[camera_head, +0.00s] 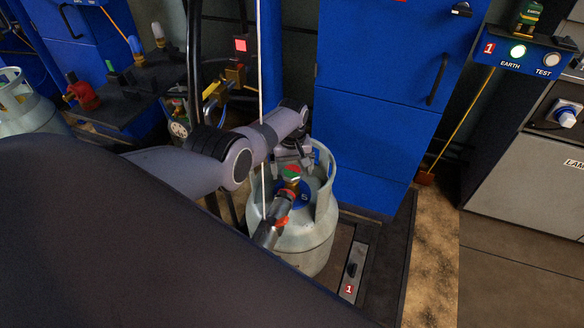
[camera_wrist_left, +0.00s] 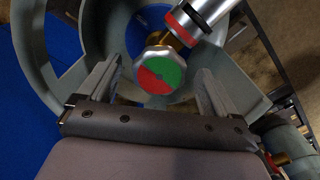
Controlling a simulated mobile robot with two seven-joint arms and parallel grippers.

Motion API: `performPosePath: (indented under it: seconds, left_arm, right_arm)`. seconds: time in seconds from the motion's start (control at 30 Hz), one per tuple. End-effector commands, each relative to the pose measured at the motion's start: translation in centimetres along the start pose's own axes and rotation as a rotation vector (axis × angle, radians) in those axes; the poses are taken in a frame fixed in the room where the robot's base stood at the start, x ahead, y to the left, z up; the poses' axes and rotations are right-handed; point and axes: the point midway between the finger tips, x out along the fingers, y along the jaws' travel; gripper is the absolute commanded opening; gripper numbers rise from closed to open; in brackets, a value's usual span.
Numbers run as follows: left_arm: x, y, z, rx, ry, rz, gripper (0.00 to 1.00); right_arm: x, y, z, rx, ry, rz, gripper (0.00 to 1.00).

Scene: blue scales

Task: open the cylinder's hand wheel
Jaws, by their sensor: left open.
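The gas cylinder (camera_head: 305,250) is pale grey with an open collar and stands on the floor plate in the head view. Its hand wheel (camera_head: 291,170) has a red and green face. It also shows in the left wrist view, as a silver-rimmed wheel (camera_wrist_left: 159,72) with a green upper right and red lower left. My left gripper (camera_head: 291,157) comes over the collar from the left. In the left wrist view its open fingers (camera_wrist_left: 159,70) stand on either side of the wheel, with gaps showing. Its fingertips are partly hidden in the head view. My right gripper is not in view.
A grey coupling with a red ring (camera_head: 270,232) joins the valve beside the wheel. The collar (camera_head: 326,185) rises around the valve. A blue cabinet (camera_head: 375,100) stands behind. A second cylinder (camera_head: 25,105) and dark bench (camera_head: 140,90) are at left. Brown floor (camera_head: 432,260) is clear at right.

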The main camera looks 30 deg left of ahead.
Motion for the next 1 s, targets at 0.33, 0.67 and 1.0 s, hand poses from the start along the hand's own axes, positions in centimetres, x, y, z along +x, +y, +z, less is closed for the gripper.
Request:
performPosePath:
  seconds: [0.33, 0.67, 1.0]
  left_arm:
    - [-3.5, 0.0, 0.0, 0.0, 0.001, 0.0, 0.92]
    - [-6.7, 0.0, 0.0, 0.0, 0.0, -0.001, 0.92]
    - [-7.1, 0.0, 0.0, 0.0, -0.001, 0.0, 0.92]
  right_arm:
    - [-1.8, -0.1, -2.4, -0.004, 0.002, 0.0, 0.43]
    - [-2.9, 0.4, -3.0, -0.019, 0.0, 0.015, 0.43]
    - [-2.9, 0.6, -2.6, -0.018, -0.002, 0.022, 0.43]
